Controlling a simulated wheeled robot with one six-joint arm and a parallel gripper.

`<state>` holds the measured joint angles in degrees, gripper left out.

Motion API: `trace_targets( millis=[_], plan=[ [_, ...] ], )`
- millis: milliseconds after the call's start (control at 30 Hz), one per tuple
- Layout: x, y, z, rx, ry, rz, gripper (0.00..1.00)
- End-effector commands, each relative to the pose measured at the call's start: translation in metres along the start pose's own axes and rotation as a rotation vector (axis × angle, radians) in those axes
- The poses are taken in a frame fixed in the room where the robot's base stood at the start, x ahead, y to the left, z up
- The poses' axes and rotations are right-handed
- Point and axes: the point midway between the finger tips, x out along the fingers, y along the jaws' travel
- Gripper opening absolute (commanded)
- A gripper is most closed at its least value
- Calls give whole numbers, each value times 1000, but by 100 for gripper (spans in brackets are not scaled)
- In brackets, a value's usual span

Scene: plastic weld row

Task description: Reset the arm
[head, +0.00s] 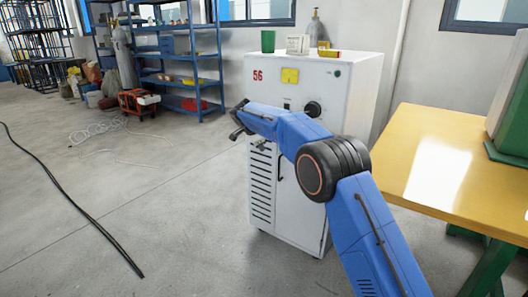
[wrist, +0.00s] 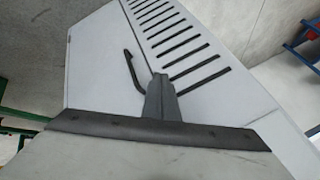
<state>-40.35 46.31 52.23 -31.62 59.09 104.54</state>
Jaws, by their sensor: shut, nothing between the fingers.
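My blue arm reaches up and to the left across the head view. My gripper (head: 236,124) is at its end, in front of the left part of the white cabinet (head: 342,88). In the wrist view my gripper (wrist: 160,88) shows as dark grey fingers close together, shut and empty. Behind the fingers are the cabinet's slotted vents (wrist: 178,48) and its dark curved handle (wrist: 131,70). I cannot tell how far the fingers are from the cabinet; no contact is visible.
A yellow-topped table (head: 425,150) stands at the right, close to my arm. A green cup (head: 268,41) and small items sit on the cabinet. Blue shelves (head: 180,57) stand behind left. A black cable (head: 75,205) lies on the floor, which is largely open at left.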

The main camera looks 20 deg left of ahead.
Motion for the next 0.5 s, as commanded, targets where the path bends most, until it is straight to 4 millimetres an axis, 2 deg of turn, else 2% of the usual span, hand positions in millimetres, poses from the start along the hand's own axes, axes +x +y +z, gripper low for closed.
trace_targets(
  millis=[300,500],
  plan=[
    [-41,-22,10,-1,1,-1,0],
    [-53,-27,10,-1,1,1,0]
  ],
)
